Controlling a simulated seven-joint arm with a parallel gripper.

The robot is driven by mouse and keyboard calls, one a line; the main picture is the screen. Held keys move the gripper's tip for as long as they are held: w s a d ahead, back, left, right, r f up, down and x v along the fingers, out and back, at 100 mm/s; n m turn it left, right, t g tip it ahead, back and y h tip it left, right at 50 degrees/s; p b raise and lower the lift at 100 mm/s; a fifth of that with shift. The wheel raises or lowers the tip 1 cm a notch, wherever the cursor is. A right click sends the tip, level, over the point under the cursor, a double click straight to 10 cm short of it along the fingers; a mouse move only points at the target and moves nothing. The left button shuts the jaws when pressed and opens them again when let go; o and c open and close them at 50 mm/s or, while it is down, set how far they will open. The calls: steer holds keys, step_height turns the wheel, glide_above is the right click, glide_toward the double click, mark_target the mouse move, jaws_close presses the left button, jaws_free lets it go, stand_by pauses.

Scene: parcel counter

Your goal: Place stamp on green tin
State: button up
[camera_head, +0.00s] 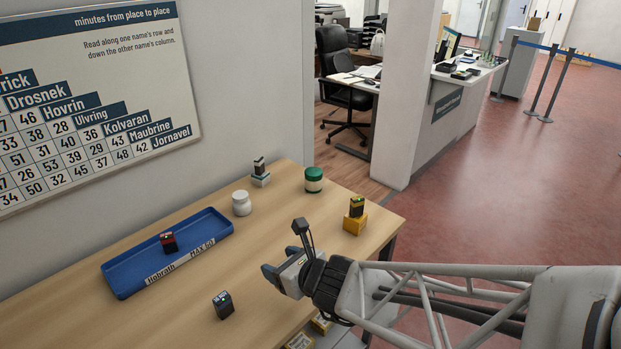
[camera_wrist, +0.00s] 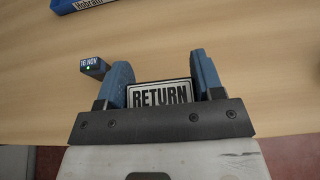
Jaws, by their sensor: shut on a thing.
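My gripper (camera_head: 283,266) is low over the right part of the table, in front of the green tin and apart from it. In the wrist view my gripper's blue fingers (camera_wrist: 162,85) are closed on a stamp (camera_wrist: 160,94) with a white label reading RETURN. In the head view the held stamp cannot be made out clearly. The green tin (camera_head: 314,175) stands upright near the table's back edge, with a green lid and a pale band. Nothing sits on its lid. It is out of the wrist view.
A dark 16 NOV stamp (camera_head: 223,305) stands left of my gripper. A blue tray (camera_head: 123,279) holds a red-and-black stamp (camera_head: 169,243). A white jar (camera_head: 241,204), a stamp on a pale block (camera_head: 261,180) and a stamp on a yellow block (camera_head: 354,225) stand around the tin.

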steer(key=w+d+r+n+g+y, duration=0.1)
steer(key=w+r, duration=0.2)
steer(key=w, duration=0.4)
steer(key=w+d+r+n+g+y, duration=0.1)
steer(key=w+r, duration=0.2)
steer(key=w, duration=0.5)
steer(key=w+d+n+g, duration=0.1)
steer(key=w+d, duration=0.2)
steer(key=w, duration=0.3)
steer(key=w+d+n+g+y, duration=0.1)
steer(key=w+d, duration=0.3)
steer(key=w, duration=0.2)
steer(key=shift+w+d+r, duration=0.15)
steer(key=shift+d, duration=0.1)
glide_above(309, 170)
steer(key=shift+f, duration=0.75)
steer(key=shift+f, duration=1.75)
steer(key=shift+f, duration=0.2)
